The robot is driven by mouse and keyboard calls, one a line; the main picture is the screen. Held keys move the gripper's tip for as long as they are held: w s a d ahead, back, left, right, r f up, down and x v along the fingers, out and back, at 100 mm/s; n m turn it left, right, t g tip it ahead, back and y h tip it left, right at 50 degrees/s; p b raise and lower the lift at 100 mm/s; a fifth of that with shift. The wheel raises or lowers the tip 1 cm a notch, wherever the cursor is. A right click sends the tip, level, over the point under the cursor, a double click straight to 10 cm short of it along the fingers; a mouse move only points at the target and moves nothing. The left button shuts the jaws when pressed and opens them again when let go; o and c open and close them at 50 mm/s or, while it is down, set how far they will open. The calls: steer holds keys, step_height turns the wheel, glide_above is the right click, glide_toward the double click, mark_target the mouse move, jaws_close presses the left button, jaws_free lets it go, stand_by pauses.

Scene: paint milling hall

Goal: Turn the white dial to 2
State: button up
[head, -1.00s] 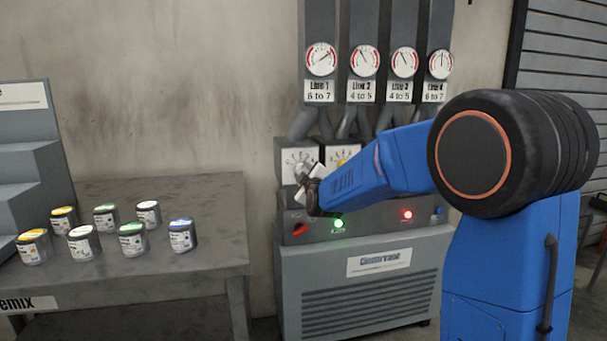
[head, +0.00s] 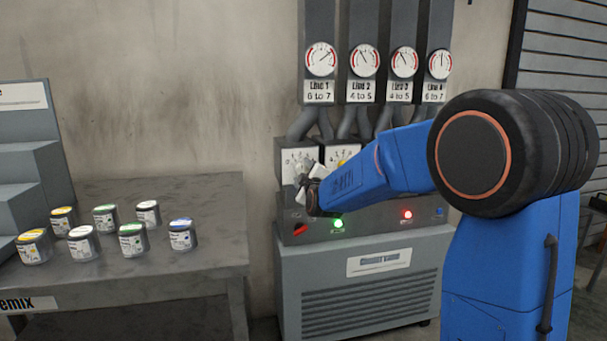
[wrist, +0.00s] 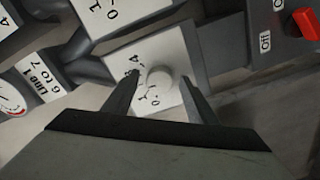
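The white dial (wrist: 160,80) is a pale round knob on a white numbered plate (wrist: 150,50), seen tilted in the wrist view. Digits such as 4, 3, 1 and 0 show around it; its pointer setting is too unclear to read. In the head view its plate (head: 296,160) is partly hidden behind my gripper (head: 308,187). In the wrist view my gripper (wrist: 160,92) is open, with one dark finger on either side of the knob. I cannot tell whether either finger touches it.
A second dial plate (head: 340,155) stands right beside it, close to my arm. Below are a red switch (head: 300,229), a green lamp (head: 338,224) and a red lamp (head: 406,215). Gauges (head: 321,60) hang above. Several paint tins (head: 132,240) stand on the bench at left.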

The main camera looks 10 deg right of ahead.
steer(key=shift+s, duration=0.1)
steer(key=s, duration=1.7)
steer(key=shift+s, duration=0.1)
steer(key=s+d+f+m+g, duration=0.2)
steer(key=s+f+m+g, duration=0.2)
steer(key=s, duration=0.9)
steer(key=s+d+f+m+g, duration=0.2)
steer(key=s+f+m+g, duration=0.2)
steer(key=s, duration=0.9)
steer(key=s+d+f+m+g, duration=0.2)
steer(key=s+f+m+g, duration=0.2)
steer(key=s+f, duration=0.4)
steer(key=s+g, duration=0.1)
steer(key=s, duration=0.4)
steer(key=shift+d+f, duration=0.3)
steer(key=shift+w, duration=0.15)
